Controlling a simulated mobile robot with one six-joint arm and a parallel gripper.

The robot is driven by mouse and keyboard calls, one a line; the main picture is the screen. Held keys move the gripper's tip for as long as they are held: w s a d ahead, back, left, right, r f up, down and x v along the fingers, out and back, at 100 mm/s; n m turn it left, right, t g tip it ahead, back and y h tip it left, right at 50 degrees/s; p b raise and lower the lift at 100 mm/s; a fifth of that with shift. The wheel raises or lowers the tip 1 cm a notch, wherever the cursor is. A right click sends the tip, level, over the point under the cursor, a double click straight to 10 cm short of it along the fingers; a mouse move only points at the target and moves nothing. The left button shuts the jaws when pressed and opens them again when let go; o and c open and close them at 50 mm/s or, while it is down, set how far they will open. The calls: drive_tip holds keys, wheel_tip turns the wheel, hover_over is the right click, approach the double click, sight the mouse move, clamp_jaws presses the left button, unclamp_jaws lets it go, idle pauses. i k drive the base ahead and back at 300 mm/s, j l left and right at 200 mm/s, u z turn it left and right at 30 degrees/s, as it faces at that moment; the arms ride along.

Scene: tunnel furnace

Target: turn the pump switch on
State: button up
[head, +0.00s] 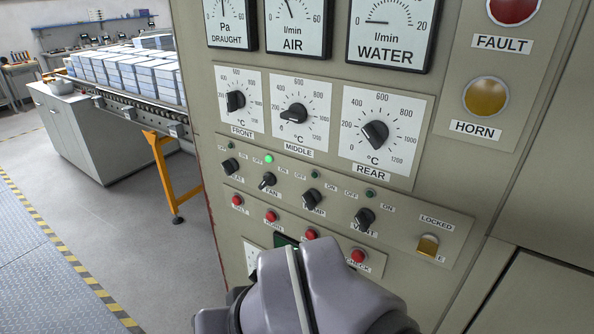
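The pump switch (312,197) is a black rotary knob, third from the left in a row of switches on the beige panel. OFF is marked at its upper left and ON at its right. Its pointer seems turned towards OFF, but is small. Its indicator lamp (315,174) is dark. The knob partly covers its label. The fan switch (267,181) to its left has a lit green lamp (268,159). My purple-grey arm fills the bottom centre, below the switch row. My gripper's fingers cannot be seen.
The heat switch (231,166) and vent switch (364,219) flank the row, with dark lamps. Red buttons, including the check button (358,256), sit below. A brass lock (428,245) is right. Temperature dials (376,135) sit above. A conveyor (128,100) stands left; floor there is clear.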

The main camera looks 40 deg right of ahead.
sight(313, 197)
drive_tip(key=l+z, duration=0.1)
drive_tip(key=z, duration=0.85)
drive_tip(key=k+l, duration=0.05)
